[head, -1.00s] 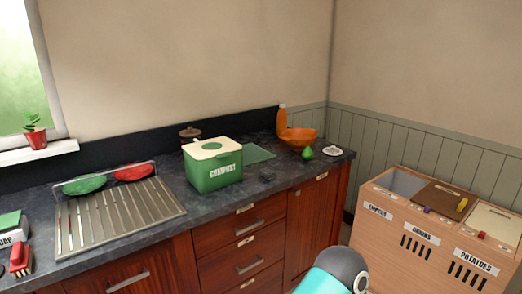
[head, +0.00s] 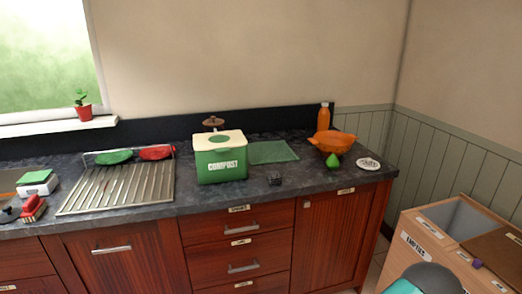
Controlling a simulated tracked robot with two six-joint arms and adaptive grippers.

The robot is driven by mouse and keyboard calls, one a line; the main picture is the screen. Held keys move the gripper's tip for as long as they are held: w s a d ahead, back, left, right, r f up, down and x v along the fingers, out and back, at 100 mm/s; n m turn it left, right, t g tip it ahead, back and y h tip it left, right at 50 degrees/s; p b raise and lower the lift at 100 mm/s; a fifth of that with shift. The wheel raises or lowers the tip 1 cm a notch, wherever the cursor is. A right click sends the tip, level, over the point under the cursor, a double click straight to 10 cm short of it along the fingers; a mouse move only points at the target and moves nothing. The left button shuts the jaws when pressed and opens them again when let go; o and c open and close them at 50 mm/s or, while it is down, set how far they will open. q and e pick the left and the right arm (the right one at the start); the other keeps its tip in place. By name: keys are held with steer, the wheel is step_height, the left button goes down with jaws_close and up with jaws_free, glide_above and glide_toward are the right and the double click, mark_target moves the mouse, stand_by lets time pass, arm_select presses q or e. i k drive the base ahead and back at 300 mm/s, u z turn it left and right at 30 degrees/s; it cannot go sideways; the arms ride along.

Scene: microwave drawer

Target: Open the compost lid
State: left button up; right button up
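The compost bin (head: 221,166) is a green box labelled COMPOST, standing upright on the dark countertop, right of the draining rack. Its cream lid (head: 219,139) with a green oval in the middle lies closed on top. Neither of my grippers shows in the head view. Only a teal and dark grey rounded part of mine (head: 428,279) shows at the bottom right, well away from the bin.
A metal draining rack (head: 118,190) with a green plate and a red plate is left of the bin. A green glass board (head: 272,152), a small dark block (head: 275,180), an orange colander (head: 333,142) and a green pear (head: 333,160) are to the right. Wooden bins (head: 440,250) stand on the floor at the right.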

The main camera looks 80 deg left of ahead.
mark_target(220, 141)
steer(key=z, duration=0.5)
steer(key=i, duration=0.25)
steer(key=u, duration=2.2)
steer(key=i, duration=0.2)
steer(key=u, duration=2.15)
steer(key=k, duration=0.55)
steer(key=u, duration=0.3)
steer(key=i, duration=1.6)
steer(key=z, duration=0.4)
